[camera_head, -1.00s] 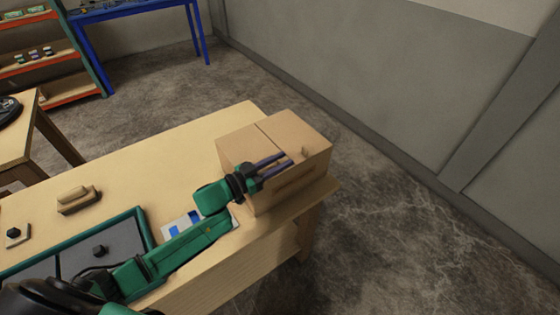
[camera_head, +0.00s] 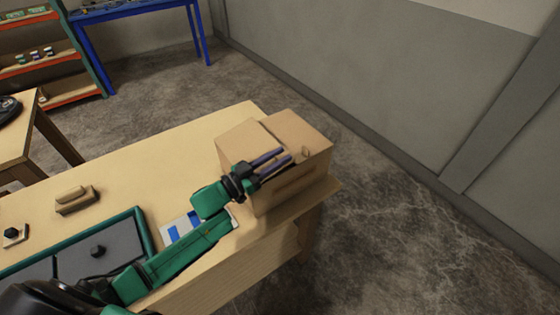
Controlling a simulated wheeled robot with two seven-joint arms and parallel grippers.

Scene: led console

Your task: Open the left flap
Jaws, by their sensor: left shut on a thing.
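A tan box (camera_head: 301,130) stands at the right end of the wooden table. Its top is split into two flaps. The left flap (camera_head: 240,140) is slightly out of line with the right part, with a small step at the back of the seam. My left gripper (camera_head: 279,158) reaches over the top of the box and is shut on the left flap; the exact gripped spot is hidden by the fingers. A small knob (camera_head: 305,153) shows on the right part. My right gripper is not in view.
A wooden table (camera_head: 150,150) carries a green-edged grey tray (camera_head: 110,250), a wooden block (camera_head: 76,199), a small piece with a black knob (camera_head: 15,235) and a blue-and-white sheet (camera_head: 175,232). The table's middle is clear. A grey wall is at the right.

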